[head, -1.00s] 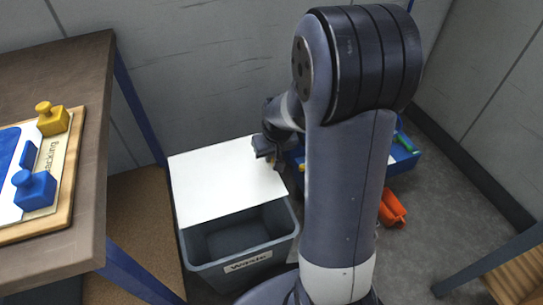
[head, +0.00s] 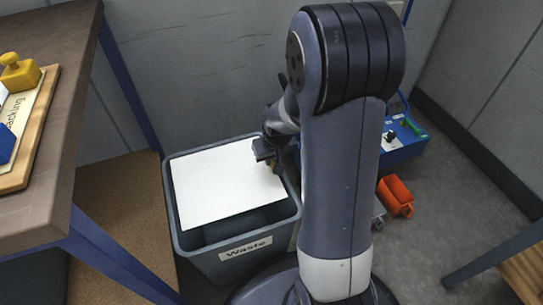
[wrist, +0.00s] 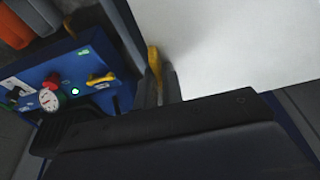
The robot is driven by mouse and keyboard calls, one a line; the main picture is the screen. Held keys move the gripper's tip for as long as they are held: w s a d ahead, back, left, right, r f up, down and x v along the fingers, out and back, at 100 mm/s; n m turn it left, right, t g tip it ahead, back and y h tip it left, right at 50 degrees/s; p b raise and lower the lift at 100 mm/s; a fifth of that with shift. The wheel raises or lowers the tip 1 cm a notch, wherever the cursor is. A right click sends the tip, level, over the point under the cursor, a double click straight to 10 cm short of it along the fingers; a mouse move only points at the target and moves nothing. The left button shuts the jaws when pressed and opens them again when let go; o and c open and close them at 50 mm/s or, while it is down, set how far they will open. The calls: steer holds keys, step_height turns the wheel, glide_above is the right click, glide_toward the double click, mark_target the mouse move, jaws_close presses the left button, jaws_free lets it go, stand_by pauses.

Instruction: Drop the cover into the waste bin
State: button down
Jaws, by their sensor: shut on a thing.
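The cover, a flat white sheet (head: 225,185), shows in the head view over the opening of the waste bin. My gripper (head: 270,163) is shut on it at its right edge. In the wrist view the white cover (wrist: 235,45) fills the upper right, with a yellow piece at the fingers (wrist: 158,85). The grey waste bin (head: 240,255), labelled "Waste", stands below it on the floor. The bin's dark inside shows in front of the sheet. Whether the sheet touches the rim, I cannot tell.
A brown workbench (head: 60,110) with a wooden board (head: 28,140) stands at the left. A blue box with controls (head: 400,143) and an orange container (head: 396,196) lie to the right, behind my arm. A grey wall is close behind the bin.

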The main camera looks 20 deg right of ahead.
steer(key=shift+f, duration=0.1)
steer(key=c, duration=0.7)
jaws_free()
stand_by(0.4)
stand_by(0.6)
step_height(320, 180, up, 10)
steer(key=p, duration=0.8)
steer(key=shift+f, duration=0.1)
step_height(320, 180, down, 10)
steer(key=b, duration=0.8)
